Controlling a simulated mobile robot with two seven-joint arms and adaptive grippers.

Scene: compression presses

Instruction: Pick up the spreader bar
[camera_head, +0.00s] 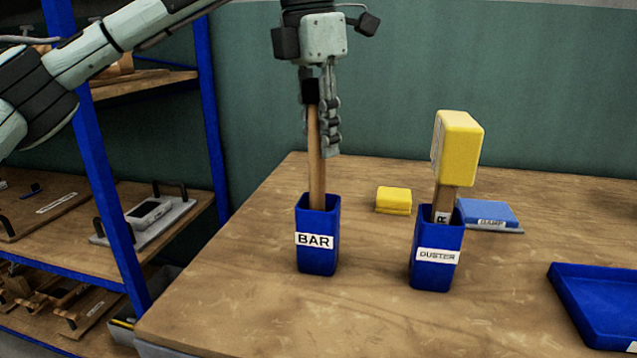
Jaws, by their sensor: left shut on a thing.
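The spreader bar (317,165) is a wooden stick with a dark top end. It stands upright in a blue holder (318,257) labelled BAR, its lower part hidden inside. My left gripper (321,105) comes down from above and is shut on the bar's upper part. My right gripper is not in view.
A second blue holder (432,272) labelled DUSTER, right of the first, holds a yellow-headed duster (459,150). Behind are a yellow block (394,197) and a blue-topped item (487,214). A blue tray (592,310) lies at the right edge. A blue-framed shelf (115,190) stands left of the table.

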